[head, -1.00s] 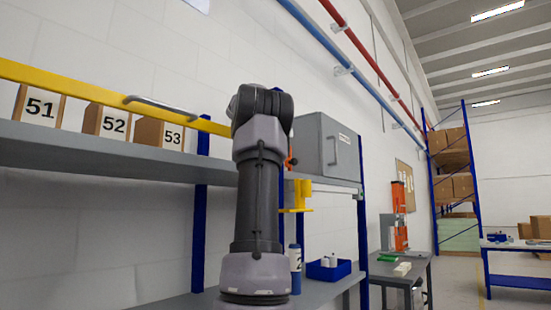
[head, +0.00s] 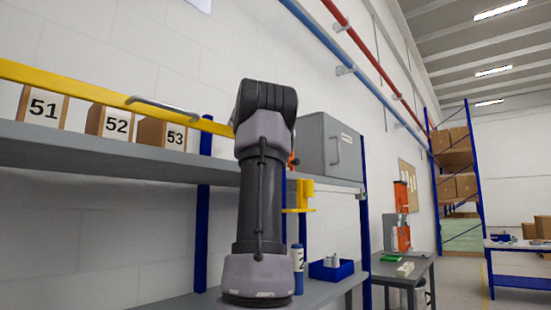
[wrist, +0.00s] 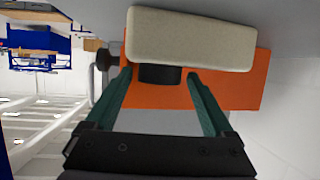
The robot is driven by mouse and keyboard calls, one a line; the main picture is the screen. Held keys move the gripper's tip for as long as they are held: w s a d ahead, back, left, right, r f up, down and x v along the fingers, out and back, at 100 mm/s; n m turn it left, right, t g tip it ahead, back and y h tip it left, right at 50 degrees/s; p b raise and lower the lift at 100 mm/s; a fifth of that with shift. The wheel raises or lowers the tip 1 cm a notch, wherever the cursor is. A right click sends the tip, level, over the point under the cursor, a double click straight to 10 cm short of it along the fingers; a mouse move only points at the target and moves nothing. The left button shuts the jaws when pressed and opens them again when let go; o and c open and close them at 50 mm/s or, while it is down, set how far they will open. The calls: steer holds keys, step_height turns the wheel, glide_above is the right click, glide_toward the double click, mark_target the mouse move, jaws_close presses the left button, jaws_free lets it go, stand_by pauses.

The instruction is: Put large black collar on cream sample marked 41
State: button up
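My gripper (wrist: 160,76) shows in the wrist view, which is upside down: ceiling lights are at the bottom. Its two green fingers are well apart. Between their tips is a short black round piece (wrist: 160,75), probably the collar, with a gap on each side. It meets the long edge of a cream block (wrist: 190,38), the side facing my gripper. I see no number on this block, so I cannot tell whether it is 41. I cannot tell whether the black piece is fixed to it. In the head view my arm hides the gripper and this block.
An orange panel (wrist: 240,90) stands behind the block. In the head view, numbered boxes (head: 162,133) and a grey cabinet (head: 328,150) stand on the upper shelf (head: 100,155). A yellow rail (head: 80,82) crosses in front. A blue bin (head: 330,270) sits lower down.

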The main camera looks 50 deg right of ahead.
steer(key=shift+r, duration=0.15)
steer(key=v, duration=1.2)
